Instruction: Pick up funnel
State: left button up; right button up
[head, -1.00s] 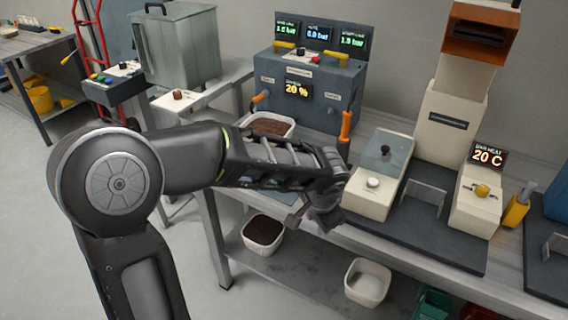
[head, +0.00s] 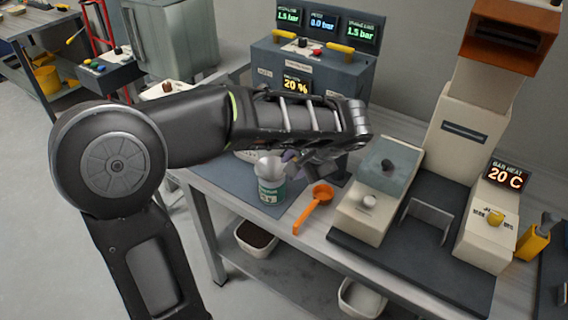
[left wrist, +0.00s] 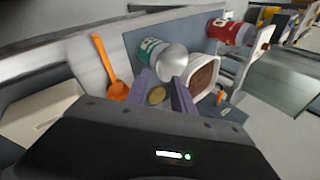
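A pale grey funnel (head: 268,165) sits in the top of a jar with a green label (head: 271,190) on the bench's dark blue mat. In the left wrist view the funnel (left wrist: 174,59) shows as a smooth silvery cone at the mouth of the jar (left wrist: 151,51). My left gripper (head: 298,160) is beside the funnel, on its right in the head view. In the wrist view its two purple fingers (left wrist: 165,88) stand apart, just short of the funnel, with no visible grip on it. My right gripper is out of view.
An orange scoop (head: 313,208) lies right of the jar. A cream press machine (head: 365,204) stands further right. A white tub of brown granules (left wrist: 204,77) and a red can (left wrist: 229,31) are close by. The control box (head: 310,68) stands behind my arm.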

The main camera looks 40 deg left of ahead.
aim_at(281, 176)
pick_arm(q)
jog(key=shift+x, duration=1.2)
jog(key=p+x, duration=0.1)
jog(key=x, duration=0.4)
jog(key=shift+f, duration=0.25)
jog(key=shift+s+d, duration=0.1)
grip_shut()
